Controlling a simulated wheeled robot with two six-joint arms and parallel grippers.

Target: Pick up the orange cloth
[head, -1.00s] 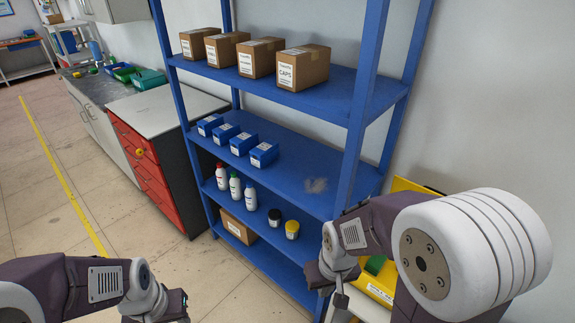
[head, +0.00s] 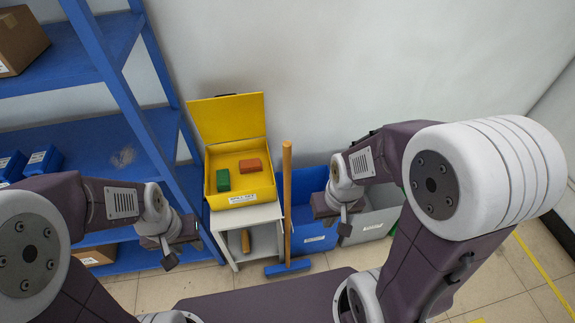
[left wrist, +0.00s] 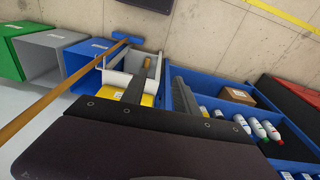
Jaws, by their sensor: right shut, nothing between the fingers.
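I cannot make out a thing that is surely an orange cloth. A reddish-orange, block-like thing (head: 250,166) lies in an open yellow box (head: 241,200) beside a green block-like thing (head: 223,180); I cannot tell whether it is cloth. My left gripper (head: 170,260) is in front of the blue shelf, left of the stand bearing the yellow box. In the left wrist view its two fingers (left wrist: 157,78) are apart with nothing held between them. My right gripper (head: 344,238) is shut and empty, right of the broom and in front of the bins.
The yellow box sits on a small white stand (head: 245,218) against the wall. A broom (head: 287,200) with a blue head stands right of it. A blue bin (head: 313,238) and a grey bin (head: 372,222) are further right. The blue shelf (head: 95,140) is at left.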

